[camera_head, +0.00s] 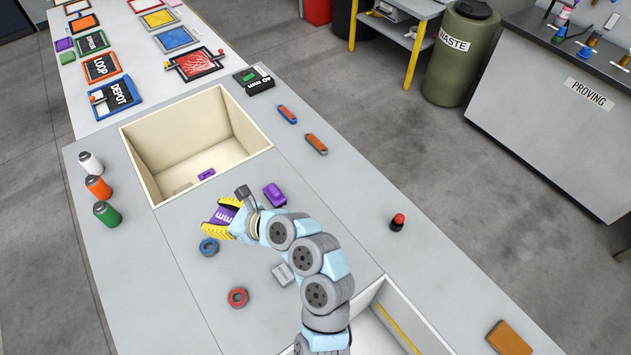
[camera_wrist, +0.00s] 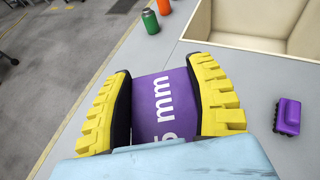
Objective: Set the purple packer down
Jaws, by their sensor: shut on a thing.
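The purple packer (camera_wrist: 164,105) is a purple piece with white lettering ending in "mm". My gripper (camera_wrist: 165,92) is shut on it, with a yellow ribbed finger on each side. In the head view the packer (camera_head: 222,216) is between the fingers of my gripper (camera_head: 221,215), over the grey bench just in front of the cream open box. I cannot tell how high it is above the bench. A smaller purple railcar-like block (camera_head: 273,195) stands on the bench to the right of my gripper, and it also shows in the wrist view (camera_wrist: 287,116).
The cream recessed box (camera_head: 160,185) holds a small purple piece (camera_head: 206,174). Blue (camera_head: 208,247) and red rings (camera_head: 238,297) and a grey block (camera_head: 283,274) lie near my arm. White, orange and green bottles (camera_head: 106,214) line the left edge. The right bench strip is mostly clear.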

